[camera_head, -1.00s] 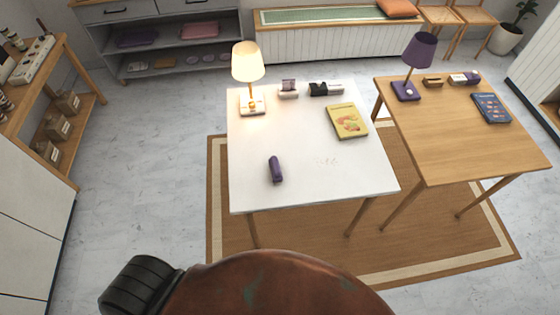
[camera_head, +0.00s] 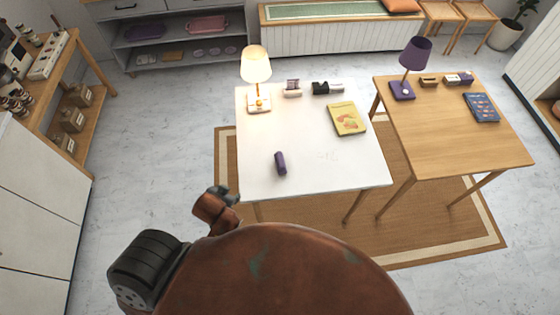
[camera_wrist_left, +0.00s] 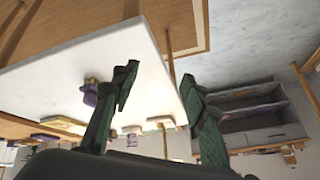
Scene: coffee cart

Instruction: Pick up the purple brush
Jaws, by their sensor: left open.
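The purple brush (camera_head: 280,162) is a short dark purple cylinder on the white table (camera_head: 314,178), near its front left part. My left gripper is open and empty in the left wrist view (camera_wrist_left: 160,88), its two dark green-grey fingers spread apart. In the head view, part of my left arm reaches up from the bottom, below and to the left of the brush, clear of it. A purple thing shows by the left finger in the wrist view, but I cannot tell what it is. My right gripper is not in view.
On the white table stand a lit lamp (camera_head: 256,66), a yellow book (camera_head: 347,118) and small items along the back edge. A wooden table (camera_head: 455,135) with a purple lamp (camera_head: 415,54) is to the right. The tabletop around the brush is clear.

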